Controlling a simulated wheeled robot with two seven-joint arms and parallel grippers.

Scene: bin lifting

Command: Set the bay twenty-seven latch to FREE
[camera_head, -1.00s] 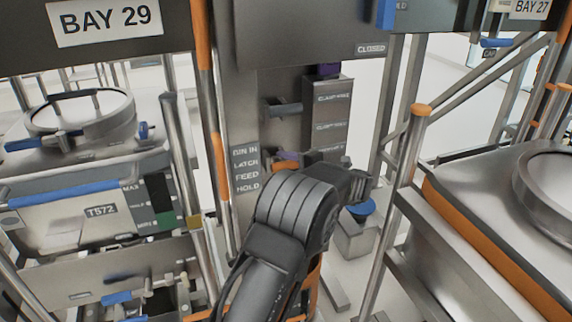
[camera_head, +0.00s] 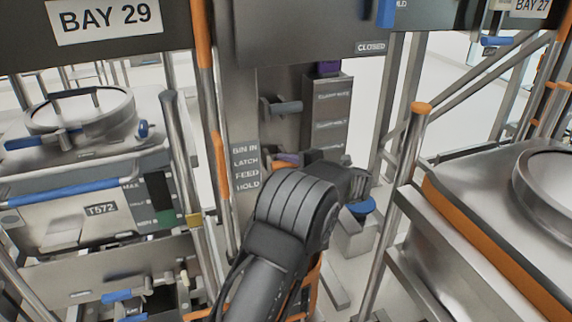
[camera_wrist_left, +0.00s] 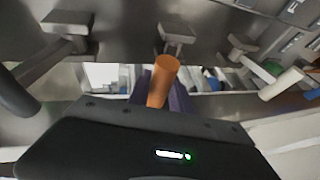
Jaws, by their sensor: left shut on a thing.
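An orange rod-shaped handle (camera_wrist_left: 163,75) stands in the middle of the left wrist view, with purple parts beside its base. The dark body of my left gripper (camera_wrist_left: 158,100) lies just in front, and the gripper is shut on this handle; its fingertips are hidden. No FREE mark is readable.
A grey post with a stub lever (camera_head: 283,107) and a labelled box (camera_head: 332,115) stands behind my wrist. Bin T572 (camera_head: 70,215) is under the BAY 29 sign (camera_head: 105,18) at left. An orange-capped rail (camera_head: 408,150) and another bin (camera_head: 490,220) stand close at right.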

